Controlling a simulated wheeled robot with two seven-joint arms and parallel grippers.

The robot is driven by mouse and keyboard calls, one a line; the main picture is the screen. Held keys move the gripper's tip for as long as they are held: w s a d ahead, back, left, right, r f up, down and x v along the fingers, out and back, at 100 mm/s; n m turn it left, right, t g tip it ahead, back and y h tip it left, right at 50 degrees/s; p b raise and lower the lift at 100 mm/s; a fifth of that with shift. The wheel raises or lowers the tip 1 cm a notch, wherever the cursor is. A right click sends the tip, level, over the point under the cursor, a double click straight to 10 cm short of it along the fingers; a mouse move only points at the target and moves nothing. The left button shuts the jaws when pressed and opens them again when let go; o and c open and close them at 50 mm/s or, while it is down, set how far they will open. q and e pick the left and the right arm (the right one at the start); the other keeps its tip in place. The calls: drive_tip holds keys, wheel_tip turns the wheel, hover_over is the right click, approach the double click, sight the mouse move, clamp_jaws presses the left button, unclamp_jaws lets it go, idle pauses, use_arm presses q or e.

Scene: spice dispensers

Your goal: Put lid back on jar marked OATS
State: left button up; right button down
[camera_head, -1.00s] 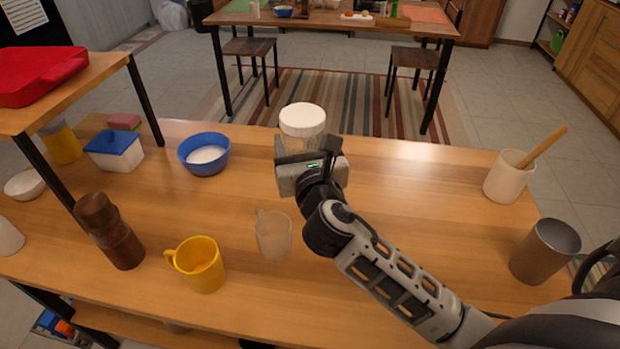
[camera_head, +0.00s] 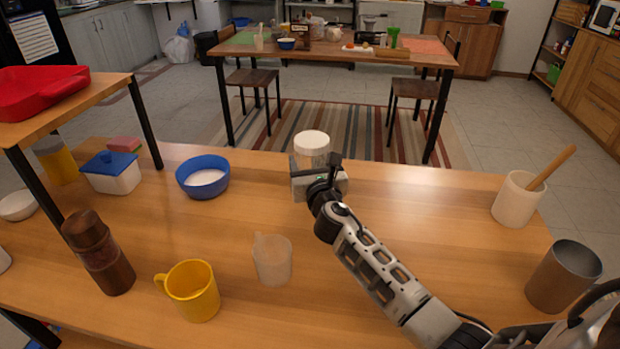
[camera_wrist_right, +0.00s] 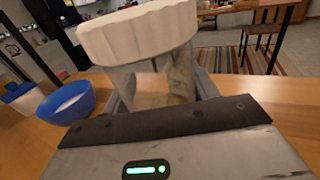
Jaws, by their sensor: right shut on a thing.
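A clear jar (camera_head: 310,160) with a ribbed white lid (camera_head: 311,140) is at the back edge of the wooden table in the head view. In the right wrist view the jar (camera_wrist_right: 165,88) fills the space between my fingers, with the white lid (camera_wrist_right: 137,32) on its top. My right gripper (camera_wrist_right: 163,100) is shut on the jar's body, below the lid. The jar looks partly filled with something pale. No OATS marking is readable, and the jar's base is hidden behind my gripper (camera_head: 316,172). My left gripper is not in view.
A blue bowl (camera_head: 203,184) and a blue-lidded box (camera_head: 112,178) stand left. A yellow mug (camera_head: 192,292), a translucent pitcher (camera_head: 273,262) and a brown grinder (camera_head: 97,255) are nearer. A utensil crock (camera_head: 517,200) and a metal cup (camera_head: 562,279) stand right. The table's centre-right is largely clear.

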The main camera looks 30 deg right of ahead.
drive_tip(key=shift+r, duration=0.1)
drive_tip(key=f, duration=0.1)
drive_tip(key=f+b, duration=0.2)
drive_tip(key=shift+w+f, duration=0.25)
drive_tip(key=shift+d+f, duration=0.1)
drive_tip(key=shift+f, duration=0.1)
drive_tip(key=shift+r, duration=0.1)
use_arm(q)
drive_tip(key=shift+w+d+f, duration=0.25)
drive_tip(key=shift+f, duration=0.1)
use_arm(e)
drive_tip(key=shift+f+b, duration=0.25)
drive_tip(key=shift+b, duration=0.15)
drive_tip(key=shift+c, duration=2.1)
unclamp_jaws()
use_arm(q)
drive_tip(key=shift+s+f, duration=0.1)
